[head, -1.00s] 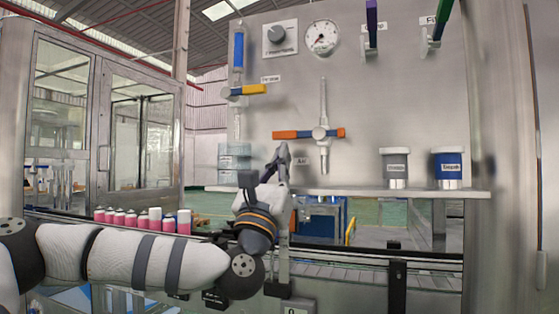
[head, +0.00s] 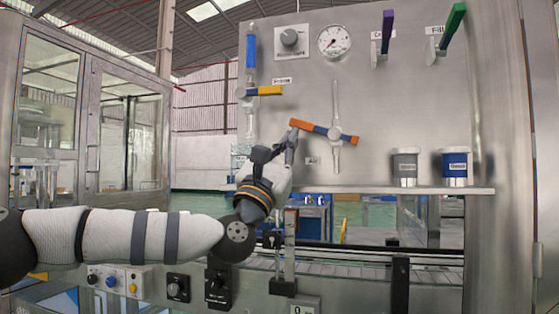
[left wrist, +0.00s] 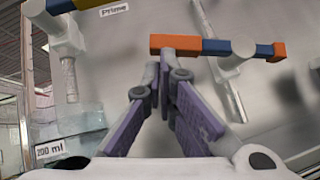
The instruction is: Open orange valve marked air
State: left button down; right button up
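The air valve's handle (head: 307,126) is orange at both ends with a blue band, on a clear vertical pipe (head: 336,100) on the metal panel. It tilts slightly, left end higher. A small label, which looks like "Air" (head: 311,160), is below its left half. My left gripper (head: 292,131) is at the handle's left orange end. In the left wrist view the purple-padded fingers (left wrist: 160,72) come together just under the orange end of the handle (left wrist: 174,44), touching or nearly touching it. Nothing shows held between them. My right gripper is not in view.
A yellow-and-blue valve (head: 265,91) sits up and left. Purple (head: 388,25) and green (head: 455,20) levers are at upper right. A gauge (head: 334,41) and knob (head: 290,40) are above. Grey (head: 404,167) and blue-labelled (head: 455,167) containers stand at the right of the shelf (head: 400,189).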

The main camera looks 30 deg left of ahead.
pick_arm(q)
jog(key=shift+a+r+y, duration=0.15)
jog(key=shift+r+y, duration=0.15)
jog(key=shift+r, duration=0.5)
jog(key=d+r+m+h, duration=0.1)
jog(key=r, duration=0.1)
jog(key=d+r+m+h, duration=0.1)
jog(key=r, duration=0.1)
jog(key=w+d+r+m+h, duration=0.1)
jog(key=d+r, duration=0.1)
jog(key=r, duration=0.1)
jog(key=shift+g, duration=0.3)
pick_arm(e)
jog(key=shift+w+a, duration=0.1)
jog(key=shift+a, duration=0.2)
pick_arm(q)
jog(key=shift+w+d+r, duration=0.1)
dwell(1.2)
